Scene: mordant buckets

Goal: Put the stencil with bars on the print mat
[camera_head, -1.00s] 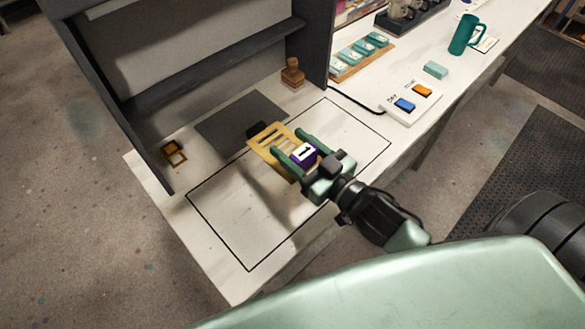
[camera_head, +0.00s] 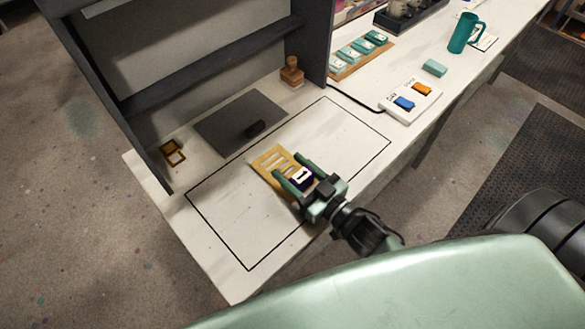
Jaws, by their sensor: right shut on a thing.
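The stencil with bars (camera_head: 270,164) is a tan plate with bar-shaped slots, with a dark purple block (camera_head: 302,179) marked with a white label and "1" at its near end. My right gripper (camera_head: 288,164) is shut on the block, and its fingers hide part of the plate. The stencil is over the black-outlined area of the white table, near its middle; I cannot tell whether it touches the top. A plain dark grey mat (camera_head: 225,125), seemingly the print mat, lies behind and left, apart from the stencil. My left gripper is not in view.
A switch box (camera_head: 411,103) is at right. The outlined area's left part is clear.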

